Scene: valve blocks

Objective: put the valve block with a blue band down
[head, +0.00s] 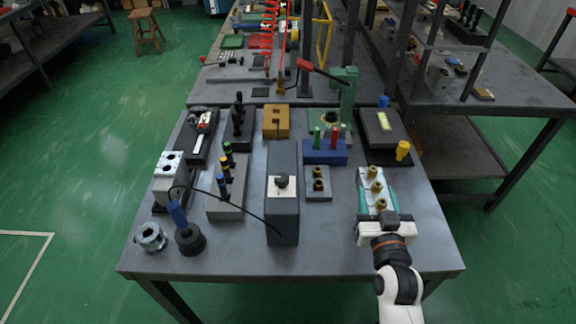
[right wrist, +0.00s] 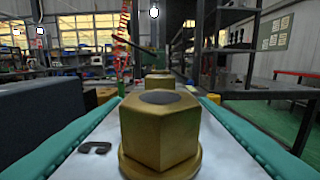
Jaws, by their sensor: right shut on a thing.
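My right gripper (head: 374,184) is at the right front of the table, its teal fingers along both sides of a pale valve block (head: 368,203) with a row of three brass fittings. It is shut on this block. In the right wrist view the pale block top (right wrist: 75,158) lies between the teal fingers, with a large brass hex fitting (right wrist: 160,130) close to the camera and a small dark mark beside it. No blue band shows on the block; its sides are hidden by the fingers. I cannot tell whether its underside touches the table. My left gripper is not in view.
A grey block with brass fittings (head: 318,184) and a tall dark box (head: 283,210) stand left of the held block. A blue block (head: 324,152) and a dark plate with a yellow knob (head: 384,128) lie behind. The table's (head: 330,250) front strip is mostly bare.

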